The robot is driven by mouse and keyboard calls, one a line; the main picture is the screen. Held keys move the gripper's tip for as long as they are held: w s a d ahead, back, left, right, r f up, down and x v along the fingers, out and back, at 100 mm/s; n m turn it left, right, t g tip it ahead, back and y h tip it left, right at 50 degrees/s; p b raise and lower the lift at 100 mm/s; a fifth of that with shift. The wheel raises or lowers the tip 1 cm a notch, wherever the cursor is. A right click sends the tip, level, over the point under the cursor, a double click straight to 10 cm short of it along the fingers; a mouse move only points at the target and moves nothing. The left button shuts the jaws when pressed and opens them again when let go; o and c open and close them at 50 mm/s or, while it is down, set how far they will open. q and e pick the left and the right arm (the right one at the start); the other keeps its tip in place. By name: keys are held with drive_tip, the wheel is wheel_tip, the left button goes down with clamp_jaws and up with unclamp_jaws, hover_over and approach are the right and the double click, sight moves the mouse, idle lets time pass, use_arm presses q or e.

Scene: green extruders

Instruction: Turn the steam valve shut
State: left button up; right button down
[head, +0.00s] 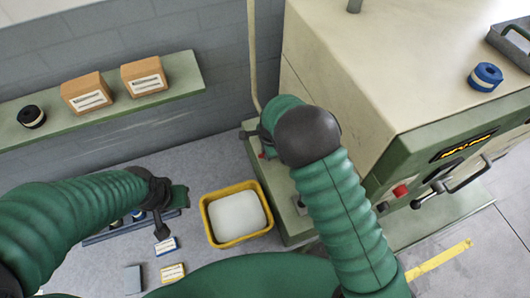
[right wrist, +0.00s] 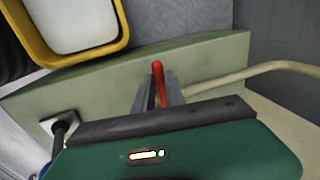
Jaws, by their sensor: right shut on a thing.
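The steam valve's red lever (right wrist: 157,72) stands between the two grey fingers of my right gripper (right wrist: 159,88) in the right wrist view. The gripper is shut on it, above the pale green base ledge. In the head view a bit of red (head: 262,156) shows beside my right wrist at the machine's left side; my arm hides most of the valve there. A cream pipe (right wrist: 265,70) runs off to the right from near the lever. My left gripper (head: 165,222) hangs over the floor, apart from the machine; its fingers are too unclear to tell open from shut.
The large cream and green machine (head: 375,65) fills the right. A yellow bin (head: 208,222) with white contents stands by its base. A wall shelf (head: 185,85) holds two cartons and a black roll. Small boxes (head: 172,272) lie on the floor near my left gripper.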

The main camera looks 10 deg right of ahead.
drive_tip(key=shift+w, duration=0.1)
idle(0.4)
drive_tip(key=c, duration=1.5)
unclamp_jaws()
drive_tip(key=shift+o, duration=0.6)
drive_tip(key=shift+w+f, duration=0.1)
drive_tip(key=shift+w, duration=0.05)
drive_tip(key=s+r+b, duration=0.3)
drive_tip(key=r, duration=1.3)
drive_tip(key=shift+d+r+b, duration=0.2)
drive_tip(key=shift+d+b, duration=0.15)
drive_tip(key=shift+d, duration=0.05)
